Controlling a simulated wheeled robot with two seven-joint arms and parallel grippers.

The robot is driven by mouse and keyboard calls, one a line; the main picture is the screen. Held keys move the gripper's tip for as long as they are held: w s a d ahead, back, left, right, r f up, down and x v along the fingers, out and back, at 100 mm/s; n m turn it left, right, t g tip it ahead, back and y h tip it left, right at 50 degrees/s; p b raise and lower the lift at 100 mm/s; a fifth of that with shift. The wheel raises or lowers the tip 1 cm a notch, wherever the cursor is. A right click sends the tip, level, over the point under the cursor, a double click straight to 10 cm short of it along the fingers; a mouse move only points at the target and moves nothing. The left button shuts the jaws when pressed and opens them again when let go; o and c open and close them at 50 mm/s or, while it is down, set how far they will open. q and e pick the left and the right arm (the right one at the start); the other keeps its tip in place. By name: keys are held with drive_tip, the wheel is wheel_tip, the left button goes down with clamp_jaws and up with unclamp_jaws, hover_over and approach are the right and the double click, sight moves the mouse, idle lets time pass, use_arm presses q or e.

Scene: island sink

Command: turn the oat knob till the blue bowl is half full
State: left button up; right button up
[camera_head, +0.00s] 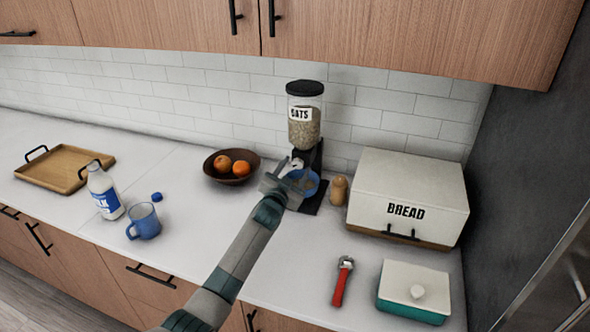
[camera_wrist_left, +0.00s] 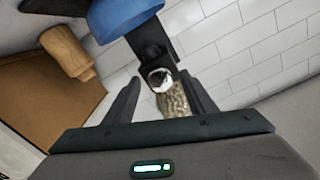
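The oat dispenser (camera_head: 304,118) stands against the tiled wall, with a clear jar of oats, a black lid and a black stand. Its knob (camera_head: 297,162) is a small pale piece below the jar, partly hidden by my gripper. In the left wrist view the knob (camera_wrist_left: 159,78) appears between the two fingertips, with no clear contact. The blue bowl (camera_head: 311,183) sits on the stand's base under the spout, partly behind my gripper; its oat level cannot be seen. In the wrist view only the bowl's outside (camera_wrist_left: 122,14) shows. My left gripper (camera_head: 286,171) is open at the dispenser's front.
A wooden shaker (camera_head: 339,190) and bread box (camera_head: 408,196) stand right of the dispenser. A fruit bowl (camera_head: 232,178) is left. A milk bottle (camera_head: 105,192), blue mug (camera_head: 144,222), tray (camera_head: 62,166), red-handled tool (camera_head: 341,284) and butter dish (camera_head: 413,292) are farther away.

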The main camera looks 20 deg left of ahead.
use_arm(q)
drive_tip(key=shift+s, duration=0.15)
drive_tip(key=shift+s+b, duration=0.3)
drive_tip(key=shift+s, duration=0.65)
drive_tip(key=s+b, duration=0.4)
drive_tip(key=s, duration=1.1)
drive_tip(key=shift+a, duration=0.3)
drive_tip(key=shift+s, duration=0.1)
